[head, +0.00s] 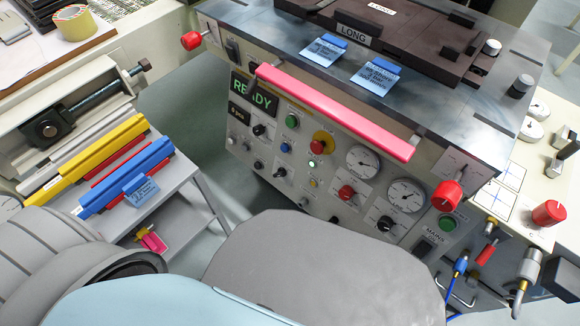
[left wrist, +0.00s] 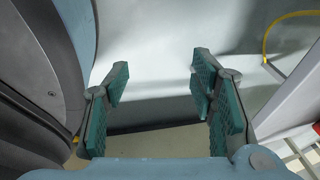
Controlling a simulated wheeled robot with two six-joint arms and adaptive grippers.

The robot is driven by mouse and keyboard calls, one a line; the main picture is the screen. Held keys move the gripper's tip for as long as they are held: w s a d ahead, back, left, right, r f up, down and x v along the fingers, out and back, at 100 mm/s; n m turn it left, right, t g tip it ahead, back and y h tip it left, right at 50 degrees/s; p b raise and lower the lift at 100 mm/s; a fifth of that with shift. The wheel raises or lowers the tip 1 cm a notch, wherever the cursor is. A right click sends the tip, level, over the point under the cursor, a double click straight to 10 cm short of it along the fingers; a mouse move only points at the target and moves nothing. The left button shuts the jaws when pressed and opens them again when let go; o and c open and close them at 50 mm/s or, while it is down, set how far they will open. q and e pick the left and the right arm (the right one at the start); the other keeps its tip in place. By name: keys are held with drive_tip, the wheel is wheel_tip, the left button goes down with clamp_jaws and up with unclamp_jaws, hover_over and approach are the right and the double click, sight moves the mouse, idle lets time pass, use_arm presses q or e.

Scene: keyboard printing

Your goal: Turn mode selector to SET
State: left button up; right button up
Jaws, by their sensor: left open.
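The control panel (head: 318,172) of the machine fills the middle of the head view. It carries several black rotary knobs, including one under the READY display (head: 254,95), a knob (head: 258,130), another lower knob (head: 280,172) and one (head: 385,223) by the lower gauge. Their labels are too small to read, so I cannot tell which is the mode selector or where it points. My left gripper (left wrist: 160,100) is open and empty in the left wrist view, with the floor beyond its fingers. Neither gripper shows in the head view.
A pink bar (head: 335,110) runs across the panel's top front, with red knobs at both sides. A small cart (head: 185,185) with yellow, blue and red bars stands at left. Hoses and fittings (head: 528,265) hang at the lower right. Grey floor (head: 190,75) shows between cart and machine.

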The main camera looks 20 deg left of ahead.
use_arm(q)
drive_tip(key=w+a+r+m+t+b, duration=0.1)
drive_tip(key=w+a+r+m+t, duration=0.15)
drive_tip(key=w+m, duration=0.4)
drive_tip(key=m+t+h+b, duration=0.3)
drive_tip(key=m+t+h, duration=0.45)
drive_tip(key=m, duration=1.35)
approach(276, 176)
drive_tip(key=shift+t+y, duration=0.5)
drive_tip(key=shift+y, duration=0.15)
drive_tip(key=b+x, duration=0.1)
drive_tip(key=x, duration=0.1)
drive_tip(key=b+x, duration=0.1)
drive_tip(key=x, duration=0.2)
drive_tip(key=d+b+x, duration=0.1)
drive_tip(key=x, duration=0.2)
drive_tip(key=shift+s+f, duration=0.2)
drive_tip(key=shift+f, duration=0.05)
drive_tip(key=shift+w, duration=0.25)
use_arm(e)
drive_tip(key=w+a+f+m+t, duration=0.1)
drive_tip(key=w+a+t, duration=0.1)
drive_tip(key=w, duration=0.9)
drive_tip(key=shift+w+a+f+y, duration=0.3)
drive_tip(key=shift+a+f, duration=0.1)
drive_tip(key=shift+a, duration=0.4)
use_arm(q)
drive_tip(key=shift+c, duration=0.2)
